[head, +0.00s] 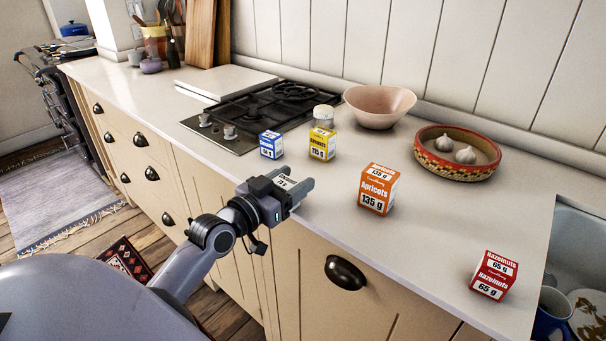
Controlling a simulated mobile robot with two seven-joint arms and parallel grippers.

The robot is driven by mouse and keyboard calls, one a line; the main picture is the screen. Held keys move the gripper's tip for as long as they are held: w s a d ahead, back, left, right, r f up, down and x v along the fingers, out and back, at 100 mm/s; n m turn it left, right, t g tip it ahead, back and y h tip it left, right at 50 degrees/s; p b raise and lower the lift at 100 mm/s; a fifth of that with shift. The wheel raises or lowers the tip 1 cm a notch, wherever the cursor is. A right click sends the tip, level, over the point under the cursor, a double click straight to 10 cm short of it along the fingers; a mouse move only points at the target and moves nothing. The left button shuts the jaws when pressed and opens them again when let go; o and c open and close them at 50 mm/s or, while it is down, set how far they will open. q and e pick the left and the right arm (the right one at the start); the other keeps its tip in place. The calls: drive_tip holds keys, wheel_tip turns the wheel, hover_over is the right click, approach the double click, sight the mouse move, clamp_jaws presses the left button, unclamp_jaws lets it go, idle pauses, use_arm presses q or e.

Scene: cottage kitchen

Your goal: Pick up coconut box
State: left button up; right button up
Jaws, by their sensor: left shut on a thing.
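My left gripper (298,188) is at the counter's front edge, left of the orange apricots box. It is shut on a small box (284,182), of which only a white face with dark print shows between the fingers. The print is too small to read, so I cannot tell for sure that it is the coconut box. No other box in view reads coconut, though the blue box (271,145) has a label too small to read. My right gripper is not in view.
The yellow box (322,145), apricots box (378,189) and red hazelnuts box (494,276) stand on the counter (440,225). Behind are a gas hob (265,108), a jar (323,115), a pink bowl (380,106) and a patterned bowl with garlic (456,169). A sink (580,225) is at right.

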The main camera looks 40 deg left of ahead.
use_arm(q)
drive_tip(key=s+b, duration=0.1)
drive_tip(key=s, duration=0.9)
drive_tip(key=shift+a, duration=0.35)
